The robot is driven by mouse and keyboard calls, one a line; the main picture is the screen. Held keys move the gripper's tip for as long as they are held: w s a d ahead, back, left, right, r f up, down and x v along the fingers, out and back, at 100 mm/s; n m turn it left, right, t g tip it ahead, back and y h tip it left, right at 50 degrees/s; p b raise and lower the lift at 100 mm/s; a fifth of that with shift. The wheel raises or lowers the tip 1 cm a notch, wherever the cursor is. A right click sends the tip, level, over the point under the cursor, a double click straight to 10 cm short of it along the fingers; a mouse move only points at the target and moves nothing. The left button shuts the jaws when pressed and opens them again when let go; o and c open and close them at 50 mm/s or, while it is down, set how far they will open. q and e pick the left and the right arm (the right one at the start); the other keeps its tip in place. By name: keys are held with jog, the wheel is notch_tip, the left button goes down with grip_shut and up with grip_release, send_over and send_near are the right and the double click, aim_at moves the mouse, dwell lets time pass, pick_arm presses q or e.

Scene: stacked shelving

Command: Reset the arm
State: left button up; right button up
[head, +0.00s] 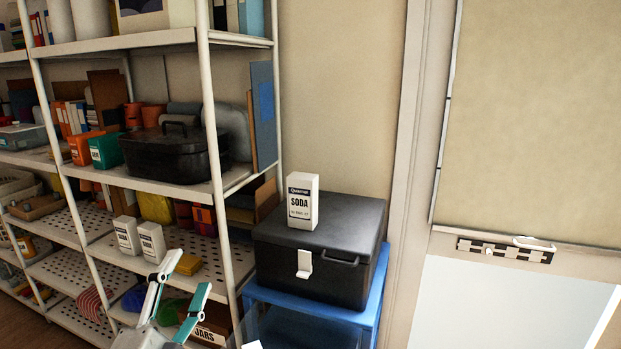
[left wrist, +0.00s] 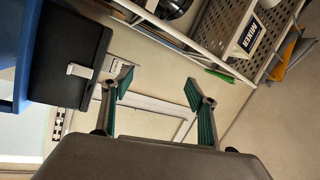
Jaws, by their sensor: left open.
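My left gripper (head: 178,292) is at the lower left of the head view, in front of the shelving. Its two teal-padded fingers are spread apart with nothing between them. The left wrist view also shows the open fingers (left wrist: 159,88), with only wall and door frame behind them. My right gripper does not show in either view.
White shelving (head: 217,200) with boxes and bins fills the left. A black box (head: 323,264) stands on a blue stand (head: 372,310), with a white soda box (head: 302,201) upright on its lid. A door (head: 540,130) is at the right.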

pick_arm(q)
jog(key=s+a+f+n+g+y, duration=0.25)
jog(key=a+f, duration=0.25)
jog(key=f, duration=0.3)
jog(key=s+a+f+n+g+y, duration=0.25)
jog(key=a+f+g, duration=0.2)
jog(key=f, duration=0.25)
jog(key=s+a+f+n+g+y, duration=0.1)
jog(key=s+a+f+n+g, duration=0.15)
jog(key=s+f, duration=0.5)
jog(key=s+a+f+n+g, duration=0.1)
jog(key=s+a+f+g, duration=0.25)
jog(key=s+f, duration=0.35)
jog(key=w+d+f+n+t+h+b, duration=0.2)
jog(key=d+f+h+b, duration=0.3)
jog(key=d+f, duration=1.1)
notch_tip(320, 180, down, 5)
jog(key=shift+d+r+n+t+h+b, duration=0.1)
jog(key=shift+d+n+t+h+b, duration=0.3)
jog(key=shift+h, duration=0.5)
